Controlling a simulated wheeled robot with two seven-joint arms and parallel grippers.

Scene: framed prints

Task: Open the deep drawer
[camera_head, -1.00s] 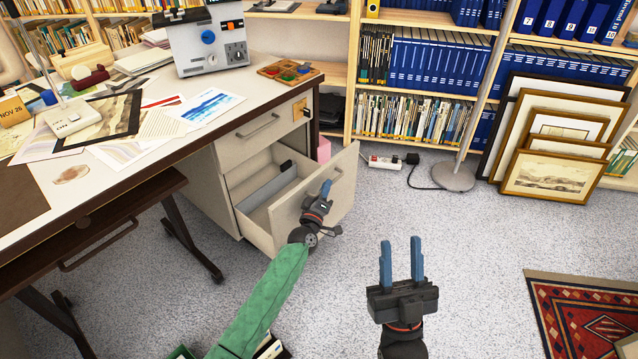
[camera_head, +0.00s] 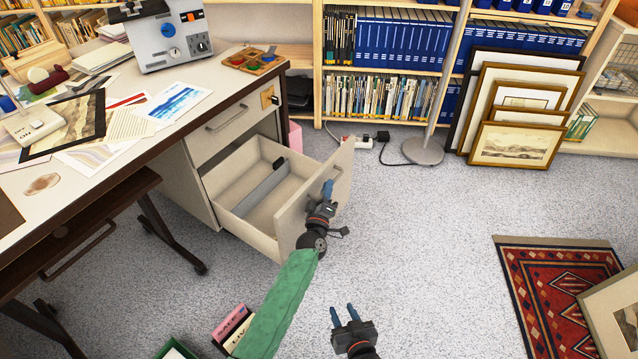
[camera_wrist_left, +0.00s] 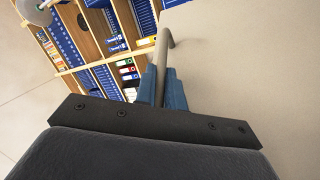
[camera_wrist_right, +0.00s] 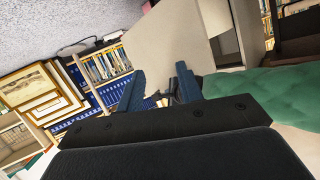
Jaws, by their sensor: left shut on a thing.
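The deep drawer (camera_head: 262,195) is the lower drawer of the desk's pedestal and stands pulled out, with a grey divider inside. My left gripper (camera_head: 328,192) is at its front panel (camera_head: 343,178). In the left wrist view, the blue fingers (camera_wrist_left: 162,88) are shut on the drawer's bar handle (camera_wrist_left: 164,42). My right gripper (camera_head: 346,316) is low in the head view, over the floor, with its blue fingers apart and nothing between them. The right wrist view shows those fingers (camera_wrist_right: 160,90) apart too.
The upper drawer (camera_head: 228,125) is closed. Framed prints (camera_head: 517,145) lean by the bookshelves at the back right. A lamp base (camera_head: 423,150) stands on the carpet. A patterned rug (camera_head: 555,290) lies at the right. Carpet before the drawer is open.

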